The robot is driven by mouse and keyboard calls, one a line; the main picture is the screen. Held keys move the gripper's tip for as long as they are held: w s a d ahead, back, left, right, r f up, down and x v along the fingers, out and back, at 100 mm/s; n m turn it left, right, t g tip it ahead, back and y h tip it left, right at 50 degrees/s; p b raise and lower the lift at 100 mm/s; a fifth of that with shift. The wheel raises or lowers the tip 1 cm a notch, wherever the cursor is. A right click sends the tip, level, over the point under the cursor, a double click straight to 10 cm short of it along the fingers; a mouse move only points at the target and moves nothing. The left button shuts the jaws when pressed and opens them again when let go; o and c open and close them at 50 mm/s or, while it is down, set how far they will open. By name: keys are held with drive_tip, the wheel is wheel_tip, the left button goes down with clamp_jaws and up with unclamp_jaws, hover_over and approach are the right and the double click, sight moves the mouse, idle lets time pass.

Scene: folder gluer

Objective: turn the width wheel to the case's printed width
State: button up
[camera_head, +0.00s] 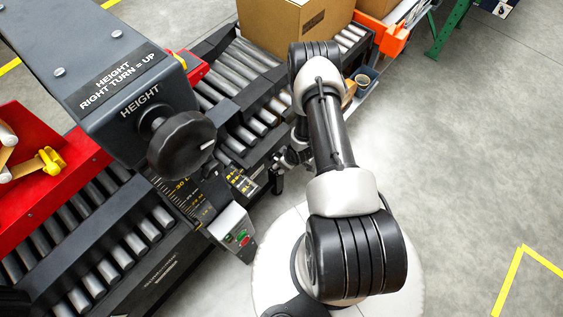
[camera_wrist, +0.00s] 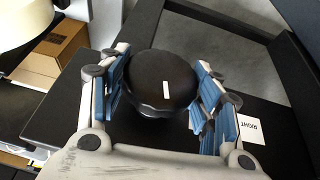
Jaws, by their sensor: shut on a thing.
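A round black wheel (camera_wrist: 158,80) with a white mark on its face fills the middle of the wrist view. My gripper (camera_wrist: 160,92) is shut on it, with blue-padded fingers on its left and right sides. In the head view my gripper (camera_head: 288,160) is beside the conveyor's near side, and the wheel it holds cannot be made out. A cardboard case (camera_head: 285,28) stands on the rollers at the top; its print is too small to read. A scale (camera_head: 183,192) with yellow figures, one reading 30, lies below the height wheel.
The black height wheel (camera_head: 182,143) hangs under a grey beam (camera_head: 110,70) labelled HEIGHT, left of my arm. A control box (camera_head: 233,232) with green and red buttons is close by. A white label (camera_wrist: 249,129) reads RIGHT. Open floor lies to the right.

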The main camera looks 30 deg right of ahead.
drive_tip(key=t+h, duration=0.1)
drive_tip(key=h, duration=0.1)
drive_tip(key=n+t+h, duration=0.1)
drive_tip(key=h, duration=0.1)
drive_tip(key=shift+a+f, duration=0.15)
drive_tip(key=shift+a, duration=0.05)
drive_tip(key=shift+n+t+h+b, duration=0.3)
drive_tip(key=shift+t+h+b, duration=0.2)
drive_tip(key=shift+h, duration=0.7)
drive_tip(key=shift+n+t+h, duration=0.3)
drive_tip(key=shift+t+h, duration=0.2)
drive_tip(key=shift+h, duration=0.5)
drive_tip(key=o, duration=1.1)
drive_tip(key=shift+d, duration=0.1)
